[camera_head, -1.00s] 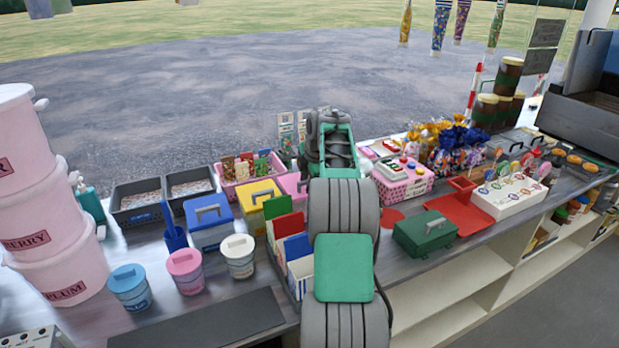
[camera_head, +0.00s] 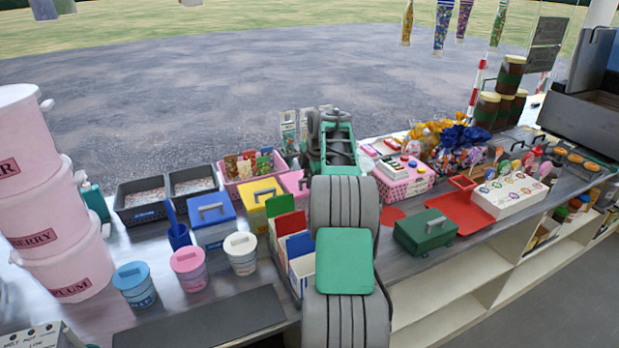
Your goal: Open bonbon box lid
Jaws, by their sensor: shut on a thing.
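Three lidded boxes with handles stand left of my arm: a blue box (camera_head: 211,222), a yellow box (camera_head: 259,201) and a pink box (camera_head: 293,183). No readable label shows which one is the bonbon box. The blue and yellow lids lie flat and look closed. The pink box is mostly hidden behind my arm, so its lid is unclear. My arm reaches forward over the counter, with its far grey and green links right of the pink box. My gripper and anything in its jaws are hidden behind these links.
Coloured dividers (camera_head: 291,224) stand close left of my arm. Small lidded tubs (camera_head: 188,269) and stacked pink drums (camera_head: 62,245) are at left. A dark green case (camera_head: 424,232), a red tray (camera_head: 462,211) and a pink dotted crate (camera_head: 399,184) are at right.

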